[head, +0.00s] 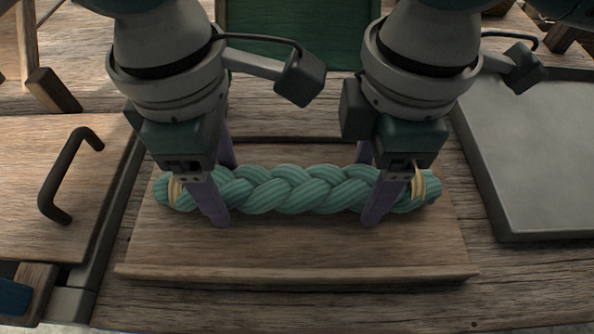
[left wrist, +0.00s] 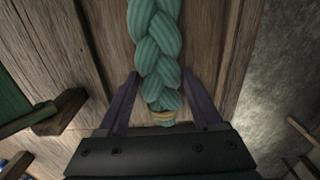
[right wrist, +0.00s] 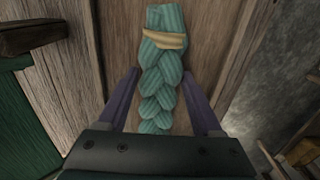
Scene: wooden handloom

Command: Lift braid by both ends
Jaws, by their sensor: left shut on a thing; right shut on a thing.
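A thick teal braid (head: 296,189) lies lengthwise over a shallow wooden tray (head: 300,250), with a tan tie near each end. My left gripper (head: 226,196) straddles the braid just inside its left tie and is shut on it. The left wrist view shows the braid (left wrist: 156,50) between that gripper's purple fingers (left wrist: 160,90). My right gripper (head: 370,192) is shut on the braid just inside its right tie. The right wrist view shows the braid (right wrist: 162,80) between the fingers (right wrist: 160,88). I cannot tell whether the braid touches the tray.
A wooden panel with a dark handle (head: 68,175) is at the left. A grey flat tray (head: 530,150) is at the right. A green panel (head: 290,35) stands behind. Bare wooden table (head: 380,305) shows in front.

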